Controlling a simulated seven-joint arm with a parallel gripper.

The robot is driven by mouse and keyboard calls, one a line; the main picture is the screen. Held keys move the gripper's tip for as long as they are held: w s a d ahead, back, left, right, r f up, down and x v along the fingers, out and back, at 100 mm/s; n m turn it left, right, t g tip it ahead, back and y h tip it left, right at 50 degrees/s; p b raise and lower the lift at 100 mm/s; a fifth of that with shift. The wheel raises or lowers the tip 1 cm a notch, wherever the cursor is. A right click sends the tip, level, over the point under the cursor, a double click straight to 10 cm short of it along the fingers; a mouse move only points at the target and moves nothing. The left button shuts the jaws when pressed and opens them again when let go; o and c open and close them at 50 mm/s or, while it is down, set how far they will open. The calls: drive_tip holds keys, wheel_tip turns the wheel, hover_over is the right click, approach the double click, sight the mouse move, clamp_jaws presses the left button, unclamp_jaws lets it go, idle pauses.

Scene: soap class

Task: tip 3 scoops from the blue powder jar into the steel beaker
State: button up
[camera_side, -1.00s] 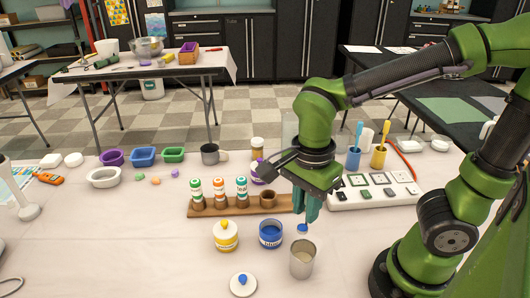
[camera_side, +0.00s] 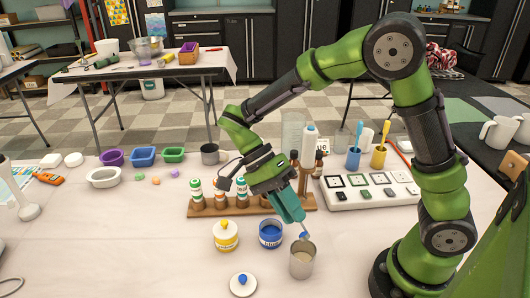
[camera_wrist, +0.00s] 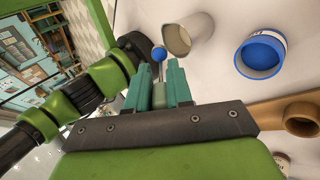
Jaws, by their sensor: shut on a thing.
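My gripper (camera_side: 292,210) is shut on a thin scoop, tilted, just above the steel beaker. The scoop's small blue end (camera_side: 304,236) is at the beaker's rim in the side view; I cannot tell whether the blue is powder or the scoop itself. In the wrist view the scoop (camera_wrist: 159,72) sticks out between the fingers (camera_wrist: 160,82). The steel beaker (camera_side: 302,264) stands upright, with a pale inside; it also shows in the wrist view (camera_wrist: 204,32). The open blue powder jar (camera_side: 270,241) stands left of it, blue inside, and shows in the wrist view (camera_wrist: 262,55).
A closed yellow jar (camera_side: 226,240) stands left of the blue jar. A white lid with a blue knob (camera_side: 242,286) lies in front. A wooden rack (camera_side: 230,211) with bottles stands behind, close to my gripper. A white panel (camera_side: 372,194) lies to the right.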

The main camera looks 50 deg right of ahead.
drive_tip(key=f+g, duration=0.1)
drive_tip(key=w+g, duration=0.1)
drive_tip(key=g, duration=0.1)
drive_tip(key=w+f+g, duration=0.1)
drive_tip(key=g, duration=0.1)
drive_tip(key=shift+f, duration=0.3)
idle(0.6)
drive_tip(key=shift+s+r+t, duration=1)
drive_tip(key=shift+s+t, duration=0.1)
drive_tip(key=shift+t, duration=1.15)
drive_tip(key=shift+s+r+t, duration=1)
drive_tip(key=shift+s+t, duration=0.05)
drive_tip(key=shift+t, duration=1.25)
drive_tip(key=shift+s+r+t, duration=1)
drive_tip(key=shift+s+t, duration=0.1)
drive_tip(key=shift+t, duration=1.15)
